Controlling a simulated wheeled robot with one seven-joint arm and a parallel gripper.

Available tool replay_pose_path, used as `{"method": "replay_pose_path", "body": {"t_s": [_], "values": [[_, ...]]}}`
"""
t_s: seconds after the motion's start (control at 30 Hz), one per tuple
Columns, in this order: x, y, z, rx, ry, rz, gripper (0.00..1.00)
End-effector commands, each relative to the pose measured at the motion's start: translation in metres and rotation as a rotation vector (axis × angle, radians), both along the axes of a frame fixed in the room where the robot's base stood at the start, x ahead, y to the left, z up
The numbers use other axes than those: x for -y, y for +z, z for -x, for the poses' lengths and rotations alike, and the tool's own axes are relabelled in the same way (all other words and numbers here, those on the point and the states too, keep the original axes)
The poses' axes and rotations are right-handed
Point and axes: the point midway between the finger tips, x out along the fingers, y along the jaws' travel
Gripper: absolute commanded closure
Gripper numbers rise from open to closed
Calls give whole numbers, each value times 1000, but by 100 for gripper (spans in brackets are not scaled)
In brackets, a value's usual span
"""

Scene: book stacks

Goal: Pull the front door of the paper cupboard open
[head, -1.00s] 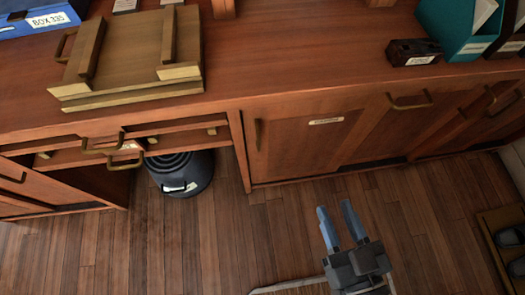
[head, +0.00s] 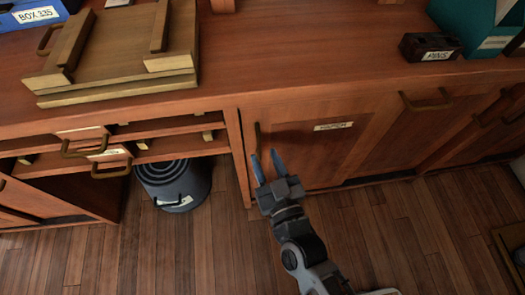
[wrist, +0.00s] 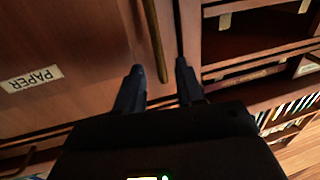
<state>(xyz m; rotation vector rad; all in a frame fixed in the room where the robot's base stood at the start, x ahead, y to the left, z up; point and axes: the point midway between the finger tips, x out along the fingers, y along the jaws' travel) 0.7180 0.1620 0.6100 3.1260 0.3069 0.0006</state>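The paper cupboard's front door (head: 305,153) is shut, flush with the counter front. It bears a white label (head: 333,126), which reads PAPER in the wrist view (wrist: 32,79). Its upright brass handle (head: 257,136) is near the door's left edge. My gripper (head: 266,160) is just in front of the door at the handle's lower end, its blue fingers apart. In the wrist view the handle (wrist: 154,40) shows in the gap between the open fingers (wrist: 160,78). I cannot tell whether either finger touches it.
A dark bin (head: 175,185) stands under the drawers (head: 100,150) left of the cupboard. Another door with a horizontal handle (head: 426,105) is to the right. The wooden floor (head: 210,245) before the cupboard is mostly clear.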

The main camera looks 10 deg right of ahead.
Motion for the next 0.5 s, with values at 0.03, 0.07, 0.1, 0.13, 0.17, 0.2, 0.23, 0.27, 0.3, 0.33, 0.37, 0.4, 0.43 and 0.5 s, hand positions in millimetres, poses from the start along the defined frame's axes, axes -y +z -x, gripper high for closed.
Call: {"method": "replay_pose_path", "body": {"t_s": [0.03, 0.07, 0.1, 0.13, 0.17, 0.2, 0.23, 0.27, 0.3, 0.33, 0.37, 0.4, 0.43, 0.5], "values": [[-1, 1, -8, 2, -1, 0, 62], [-2, 1, -12, 2, -1, 0, 62], [-3, 0, -15, 0, 0, -1, 62], [-3, 0, -18, 0, 0, -1, 62], [-4, 0, -21, 0, 0, 0, 62], [-4, 0, -23, 0, -1, 0, 62], [-5, 0, -24, 0, -1, 0, 62], [-5, 0, -26, -1, -1, 0, 62], [-5, 0, -26, -1, 0, 0, 62], [-5, 0, -27, -1, 0, 0, 62], [-5, 0, -27, -1, 0, 0, 62], [-5, 0, -27, -1, 0, 0, 62], [-5, 0, -27, -1, 0, 0, 62], [-5, 0, -27, -1, 0, 0, 62]]}}
